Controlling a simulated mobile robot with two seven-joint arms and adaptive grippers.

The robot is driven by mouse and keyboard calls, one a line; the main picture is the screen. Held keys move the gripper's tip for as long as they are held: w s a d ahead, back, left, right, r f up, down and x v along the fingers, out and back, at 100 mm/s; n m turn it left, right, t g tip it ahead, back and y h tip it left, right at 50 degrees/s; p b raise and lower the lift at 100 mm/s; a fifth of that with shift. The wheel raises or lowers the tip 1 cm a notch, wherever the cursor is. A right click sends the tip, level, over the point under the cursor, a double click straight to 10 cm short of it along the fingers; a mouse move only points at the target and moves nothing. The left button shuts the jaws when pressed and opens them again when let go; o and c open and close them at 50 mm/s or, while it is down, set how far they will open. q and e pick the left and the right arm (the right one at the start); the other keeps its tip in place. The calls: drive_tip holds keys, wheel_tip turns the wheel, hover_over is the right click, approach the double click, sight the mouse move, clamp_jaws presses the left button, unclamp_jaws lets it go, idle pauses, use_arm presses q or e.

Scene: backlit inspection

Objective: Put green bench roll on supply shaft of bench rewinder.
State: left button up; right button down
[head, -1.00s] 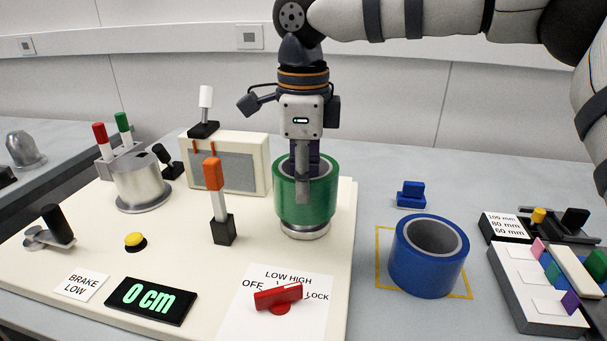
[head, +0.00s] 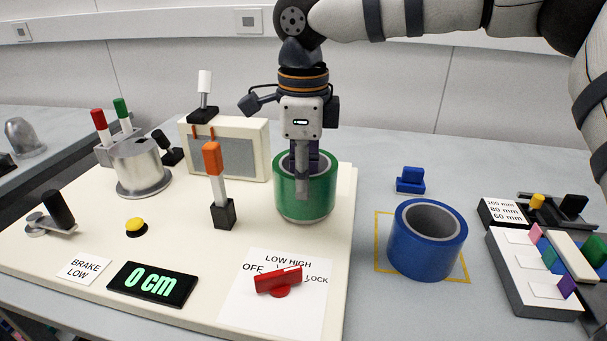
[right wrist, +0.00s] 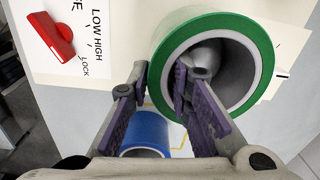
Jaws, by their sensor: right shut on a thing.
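The green bench roll (head: 305,200) stands upright at the right end of the cream bench rewinder (head: 150,240). My right gripper (head: 302,188) points down and is shut on the roll's wall, one finger inside the grey core and one outside. In the right wrist view the green roll (right wrist: 170,45) surrounds a rounded metal end, the supply shaft (right wrist: 206,52), inside its core. In the head view the roll and gripper hide the shaft. The roll's lower edge is at or close to the rewinder's top; exact contact is unclear. My left gripper is not in view.
A blue roll (head: 428,240) stands in a yellow outline right of the rewinder. An orange-topped lever (head: 214,180) is left of the green roll, and a red selector knob (head: 278,281) is in front. A tray of coloured pieces (head: 535,280) lies far right.

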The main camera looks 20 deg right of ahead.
drive_tip(key=shift+f, duration=0.2)
drive_tip(key=c, duration=1.4)
unclamp_jaws()
wheel_tip(320, 180, up, 12)
drive_tip(key=shift+s+a, duration=0.1)
drive_tip(key=shift+s, duration=0.05)
